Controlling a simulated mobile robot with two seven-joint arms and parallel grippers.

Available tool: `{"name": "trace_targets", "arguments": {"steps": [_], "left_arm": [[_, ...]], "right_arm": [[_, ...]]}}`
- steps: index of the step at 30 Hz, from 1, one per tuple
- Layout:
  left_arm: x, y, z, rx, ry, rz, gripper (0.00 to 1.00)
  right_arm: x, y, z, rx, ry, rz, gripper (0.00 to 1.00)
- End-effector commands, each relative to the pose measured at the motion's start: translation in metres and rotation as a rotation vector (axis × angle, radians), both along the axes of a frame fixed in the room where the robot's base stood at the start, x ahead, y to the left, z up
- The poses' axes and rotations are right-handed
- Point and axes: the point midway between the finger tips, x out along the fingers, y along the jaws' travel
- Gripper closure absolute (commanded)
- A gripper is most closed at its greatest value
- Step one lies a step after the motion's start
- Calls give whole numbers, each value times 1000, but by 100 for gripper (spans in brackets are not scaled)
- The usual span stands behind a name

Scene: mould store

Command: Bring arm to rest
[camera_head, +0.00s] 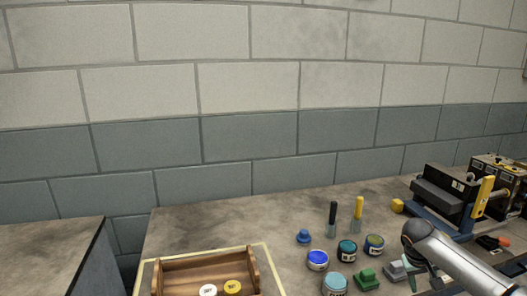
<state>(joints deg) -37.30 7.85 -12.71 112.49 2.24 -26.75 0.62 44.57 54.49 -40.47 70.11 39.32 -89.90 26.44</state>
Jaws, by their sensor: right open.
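My right arm comes in from the lower right over the worktop (255,222). Its dark rounded joint is at the upper end of the pale link, and the right gripper (424,279) hangs below it, small and partly hidden. The gripper is open, with nothing seen between its fingers. It is close to a grey block (396,271) in the picture; I cannot tell whether they touch. My left gripper is not in view.
Several paint jars (347,250), a green block (367,279), a blue knob-like piece (304,237) and two brushes (332,219) stand left of my gripper. A wooden tray (205,263) holds white and yellow discs. A blue-based machine (446,196) is behind right. The back-left worktop is clear.

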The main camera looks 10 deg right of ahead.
Motion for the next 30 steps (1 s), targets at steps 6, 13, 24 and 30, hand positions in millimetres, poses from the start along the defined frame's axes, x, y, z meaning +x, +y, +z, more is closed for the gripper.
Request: {"name": "trace_targets", "arguments": {"steps": [6,13,24,30], "left_arm": [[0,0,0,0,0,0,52],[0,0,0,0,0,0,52],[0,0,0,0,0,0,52],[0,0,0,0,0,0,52]], "right_arm": [[-19,24,-74,-58,-28,295,52],[-52,63,-128,-89,-82,620,52],[-128,147,-162,-81,-208,1104,52],[-164,185,-159,-64,-274,1282,52]]}}
